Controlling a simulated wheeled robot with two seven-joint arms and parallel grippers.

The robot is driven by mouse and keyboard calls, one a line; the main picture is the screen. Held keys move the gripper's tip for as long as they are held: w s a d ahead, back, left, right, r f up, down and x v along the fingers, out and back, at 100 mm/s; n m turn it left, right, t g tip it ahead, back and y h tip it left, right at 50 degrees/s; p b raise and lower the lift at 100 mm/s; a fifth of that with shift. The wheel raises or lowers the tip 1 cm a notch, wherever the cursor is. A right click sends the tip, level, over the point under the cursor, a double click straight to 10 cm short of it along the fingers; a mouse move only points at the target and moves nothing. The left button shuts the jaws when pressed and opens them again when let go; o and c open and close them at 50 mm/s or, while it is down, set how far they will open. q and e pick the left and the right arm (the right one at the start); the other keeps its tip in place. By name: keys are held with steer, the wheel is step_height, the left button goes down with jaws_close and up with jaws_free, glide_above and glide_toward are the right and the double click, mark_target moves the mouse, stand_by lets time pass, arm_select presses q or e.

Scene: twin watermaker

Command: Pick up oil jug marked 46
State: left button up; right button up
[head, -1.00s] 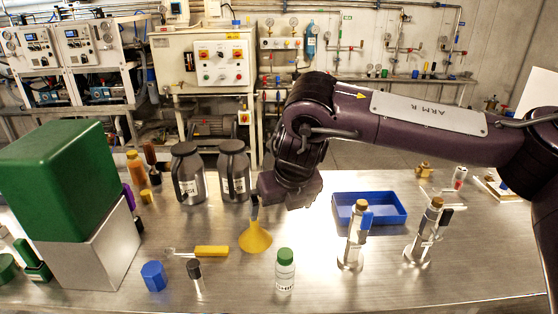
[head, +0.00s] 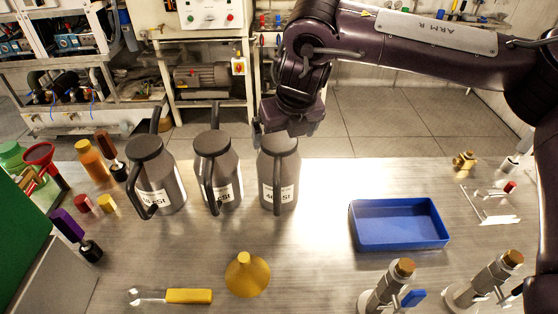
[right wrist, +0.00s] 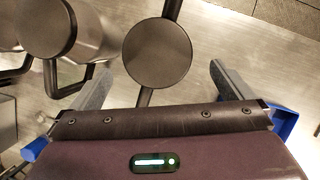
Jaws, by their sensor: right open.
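Three dark grey jugs with round lids, side handles and white labels stand in a row on the steel table: a left jug (head: 164,182), a middle jug (head: 222,175) and a right jug (head: 285,178). The right jug's label seems to start with 4; the print is too small to be sure. My right gripper (head: 286,128) is at the right jug's lid. In the right wrist view my open gripper (right wrist: 158,72) has its fingers on either side of a jug lid (right wrist: 158,50), with gaps on both sides. A neighbouring jug (right wrist: 45,30) is at the left. My left gripper is out of view.
A yellow funnel (head: 247,276) and a yellow-handled tool (head: 188,296) lie in front. A blue tray (head: 402,238) is at the right. Two metal stands with corked vials (head: 388,285) are at the front right. Small bottles and a green box (head: 22,240) are at the left.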

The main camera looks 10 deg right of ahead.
mark_target(281, 141)
steer(key=p+x, duration=0.2)
steer(key=x, duration=0.4)
steer(key=shift+w+a+f, duration=0.1)
steer(key=shift+w+a, duration=0.05)
steer(key=shift+w+f, duration=0.1)
steer(key=shift+f, duration=0.15)
steer(key=shift+r, duration=0.1)
steer(key=shift+c, duration=0.9)
steer(key=c, duration=1.4)
steer(key=shift+w+r, duration=0.1)
steer(key=shift+r, duration=0.05)
steer(key=shift+c, duration=0.5)
